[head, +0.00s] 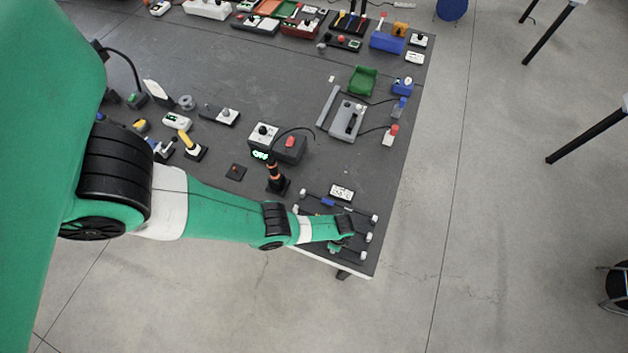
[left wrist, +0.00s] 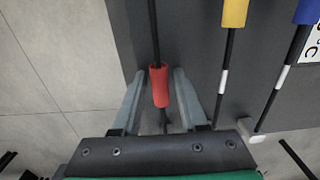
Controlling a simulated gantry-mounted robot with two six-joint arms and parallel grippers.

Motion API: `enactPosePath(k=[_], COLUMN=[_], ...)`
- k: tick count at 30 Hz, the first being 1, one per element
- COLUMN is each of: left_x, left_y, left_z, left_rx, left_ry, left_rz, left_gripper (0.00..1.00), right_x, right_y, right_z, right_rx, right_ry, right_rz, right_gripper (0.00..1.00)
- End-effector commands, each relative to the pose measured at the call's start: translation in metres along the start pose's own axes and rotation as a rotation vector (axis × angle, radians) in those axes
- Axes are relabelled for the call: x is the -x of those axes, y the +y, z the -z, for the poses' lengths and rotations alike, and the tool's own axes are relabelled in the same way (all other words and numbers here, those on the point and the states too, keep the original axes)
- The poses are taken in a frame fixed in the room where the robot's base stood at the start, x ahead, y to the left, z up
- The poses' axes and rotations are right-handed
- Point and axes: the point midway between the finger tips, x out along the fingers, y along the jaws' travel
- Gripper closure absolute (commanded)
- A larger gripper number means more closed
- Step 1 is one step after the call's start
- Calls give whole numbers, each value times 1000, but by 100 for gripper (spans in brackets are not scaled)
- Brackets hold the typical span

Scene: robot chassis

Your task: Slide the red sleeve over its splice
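The red sleeve (left wrist: 159,86) sits on a thin dark cable (left wrist: 154,35) in the left wrist view. My left gripper (left wrist: 162,72) has its two fingers on either side of the sleeve, apart, with a gap visible at least on the right. In the head view my left gripper (head: 340,246) is over the near corner of the table and hides the red sleeve. The white splice band of the red sleeve's cable is not visible. My right gripper is not in view.
Beside it run a cable with a yellow sleeve (left wrist: 235,13) and white band (left wrist: 223,81), and one with a blue sleeve (left wrist: 307,11) and white band (left wrist: 282,77). White end posts (head: 364,255) stand near the table edge. A label (head: 341,192) and black-orange post (head: 274,175) are close.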

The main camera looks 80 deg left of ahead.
Motion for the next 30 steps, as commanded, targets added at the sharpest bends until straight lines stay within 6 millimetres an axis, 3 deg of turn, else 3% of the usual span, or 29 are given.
enactPosePath(k=[8, 30], left_x=[6, 72], left_y=[0, 0], left_z=[0, 0], left_rx=[0, 0], left_ry=[1, 1], left_rz=[0, 0], left_gripper=[57, 57], right_x=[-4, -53], right_y=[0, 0], right_z=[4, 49], right_rx=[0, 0], right_ry=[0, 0], right_rz=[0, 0], right_gripper=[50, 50])
